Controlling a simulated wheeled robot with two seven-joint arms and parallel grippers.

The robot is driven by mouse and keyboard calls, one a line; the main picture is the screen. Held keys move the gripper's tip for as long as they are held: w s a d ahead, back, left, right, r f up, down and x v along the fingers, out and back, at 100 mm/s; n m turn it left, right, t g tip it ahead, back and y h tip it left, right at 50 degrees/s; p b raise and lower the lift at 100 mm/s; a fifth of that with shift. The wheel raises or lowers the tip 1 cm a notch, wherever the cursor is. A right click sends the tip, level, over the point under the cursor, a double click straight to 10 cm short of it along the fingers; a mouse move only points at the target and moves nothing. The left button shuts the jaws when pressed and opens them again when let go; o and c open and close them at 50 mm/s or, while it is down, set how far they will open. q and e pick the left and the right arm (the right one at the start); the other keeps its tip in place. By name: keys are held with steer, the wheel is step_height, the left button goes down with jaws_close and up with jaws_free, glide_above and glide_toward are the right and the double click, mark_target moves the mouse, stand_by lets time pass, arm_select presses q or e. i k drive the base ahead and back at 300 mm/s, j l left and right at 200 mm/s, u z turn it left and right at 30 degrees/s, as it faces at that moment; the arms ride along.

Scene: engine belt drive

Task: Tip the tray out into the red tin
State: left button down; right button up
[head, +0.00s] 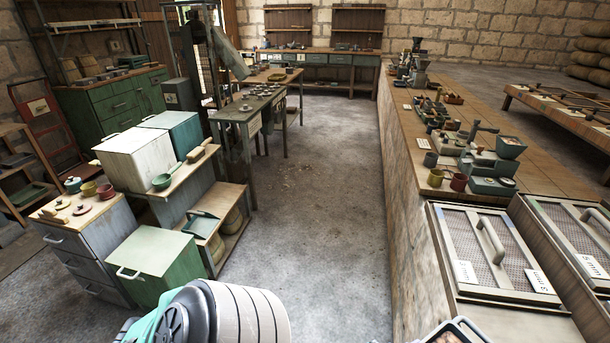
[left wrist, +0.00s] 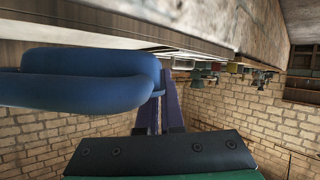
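In the left wrist view, which looks upside down, a blue rounded tray (left wrist: 85,85) fills the left middle. My left gripper (left wrist: 163,88) has its two dark purple fingers close together at the tray's right end and appears shut on it. What the tray carries is hidden. My left gripper is not visible in the head view. My right gripper is in neither view.
The long counter (head: 545,175) also carries a grey-green machine (head: 490,165) behind the tins and mesh-topped boxes (head: 490,245) at its near end. Left are cabinets (head: 150,165) and a shelf with a green tray (head: 200,225). The floor (head: 315,200) between is clear.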

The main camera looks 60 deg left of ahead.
mark_target(106, 192)
steer(key=u, duration=3)
